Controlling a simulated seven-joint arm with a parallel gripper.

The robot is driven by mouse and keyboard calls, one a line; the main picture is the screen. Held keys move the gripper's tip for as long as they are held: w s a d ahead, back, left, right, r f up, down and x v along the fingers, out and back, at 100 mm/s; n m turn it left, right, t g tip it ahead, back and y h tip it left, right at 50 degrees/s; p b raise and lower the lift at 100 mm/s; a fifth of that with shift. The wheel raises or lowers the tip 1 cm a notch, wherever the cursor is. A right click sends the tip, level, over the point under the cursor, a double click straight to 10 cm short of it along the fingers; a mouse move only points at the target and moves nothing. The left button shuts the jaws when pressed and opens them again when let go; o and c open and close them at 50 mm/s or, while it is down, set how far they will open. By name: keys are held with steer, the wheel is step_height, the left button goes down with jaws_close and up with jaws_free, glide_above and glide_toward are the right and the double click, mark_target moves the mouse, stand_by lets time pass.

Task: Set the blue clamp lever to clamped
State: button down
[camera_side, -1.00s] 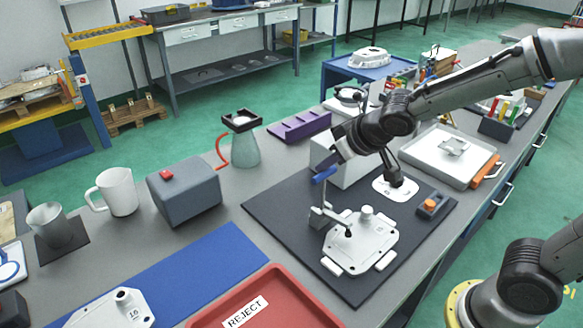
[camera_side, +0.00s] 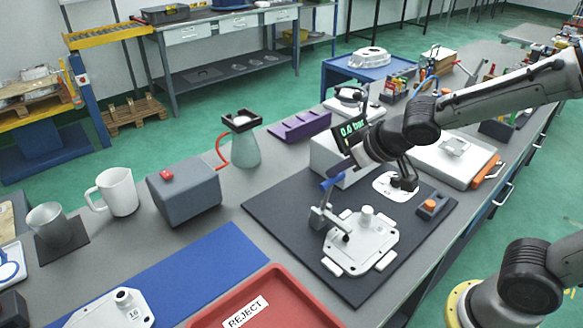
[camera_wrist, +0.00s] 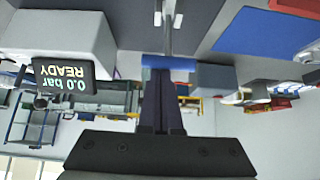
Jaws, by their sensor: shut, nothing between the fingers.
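The clamp lever has a blue handle (camera_side: 332,182) on a grey metal arm, standing up from its mount at the back left of a white casting (camera_side: 362,242) on the dark mat. The lever leans slightly right in the side view. The clamp's dark-tipped end is over the casting's near left part; I cannot tell if it touches. My gripper (camera_side: 342,172) is shut and empty, its fingertips at the blue handle. In the wrist view, the blue handle (camera_wrist: 169,62) lies across the tips of my gripper (camera_wrist: 161,72), apparently against them.
A display (camera_wrist: 64,75) reads "0.0 bar READY" and stands behind my gripper in the side view. A grey-white box (camera_side: 330,158) is close behind the lever. An orange button box (camera_side: 432,207) is at the mat's right. A red REJECT tray (camera_side: 290,300) lies in front.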

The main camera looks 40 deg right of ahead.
steer(key=shift+s+d+f+g, duration=0.1)
steer(key=shift+s+f+g, duration=0.3)
steer(key=shift+f, duration=0.35)
steer(key=w+r, duration=0.4)
steer(key=s+r, duration=0.2)
steer(key=s, duration=0.7)
steer(key=shift+s+r+t, duration=0.25)
steer(key=shift+r+t, duration=0.1)
steer(key=shift+t, duration=0.05)
steer(key=s+d+r+m+h, duration=0.1)
steer(key=s+d+r+m, duration=0.1)
steer(key=s+d+r, duration=0.25)
steer(key=s+f+n+g, duration=0.2)
steer(key=s+f, duration=0.2)
steer(key=s, duration=0.6)
steer(key=shift+f+y, duration=0.3)
steer(key=shift+y, duration=0.1)
